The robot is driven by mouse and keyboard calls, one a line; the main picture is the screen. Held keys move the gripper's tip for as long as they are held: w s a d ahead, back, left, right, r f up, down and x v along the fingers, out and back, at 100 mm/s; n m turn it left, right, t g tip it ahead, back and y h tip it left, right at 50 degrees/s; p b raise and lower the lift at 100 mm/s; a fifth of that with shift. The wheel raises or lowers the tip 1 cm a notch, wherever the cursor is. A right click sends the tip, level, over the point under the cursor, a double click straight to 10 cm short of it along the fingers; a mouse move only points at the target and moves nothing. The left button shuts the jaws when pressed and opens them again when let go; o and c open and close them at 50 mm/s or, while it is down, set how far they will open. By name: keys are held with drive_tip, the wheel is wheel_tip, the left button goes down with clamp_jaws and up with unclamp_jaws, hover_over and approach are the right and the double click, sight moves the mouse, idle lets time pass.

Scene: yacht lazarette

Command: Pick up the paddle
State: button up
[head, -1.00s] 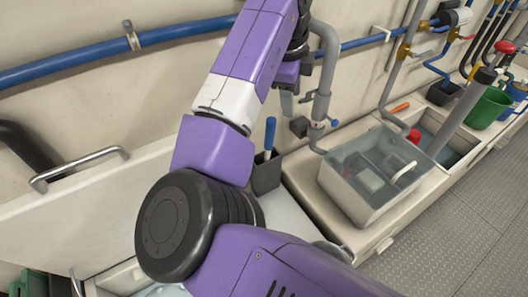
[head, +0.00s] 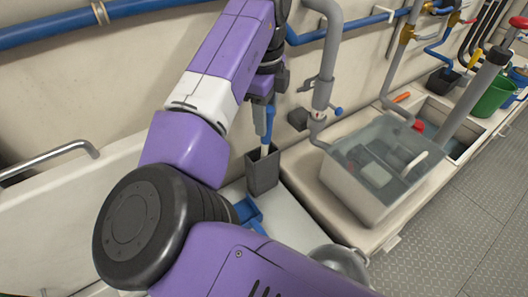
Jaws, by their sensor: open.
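A tool with a blue handle (head: 270,122) stands upright in a dark grey square holder (head: 262,172). It may be the paddle, but its lower end is hidden inside the holder. My gripper (head: 264,118) points down over the holder, open, with a grey finger right beside the blue handle. I cannot tell whether it touches the handle or whether the handle is between the fingers. A blue object (head: 248,213) lies on the pale surface below the holder, partly hidden by my arm, so its shape is unclear.
A clear-lidded bin (head: 370,200) stands on the bench right of the holder. A grey pipe (head: 325,85) comes down the wall close to the gripper's right. A green bucket (head: 494,98) is far right. A raised white lid with a handle (head: 45,160) is at left.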

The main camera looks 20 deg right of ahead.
sight(268, 135)
drive_tip(key=shift+d+f, duration=0.2)
drive_tip(key=shift+f, duration=1.65)
clamp_jaws()
drive_tip(key=shift+r, duration=0.1)
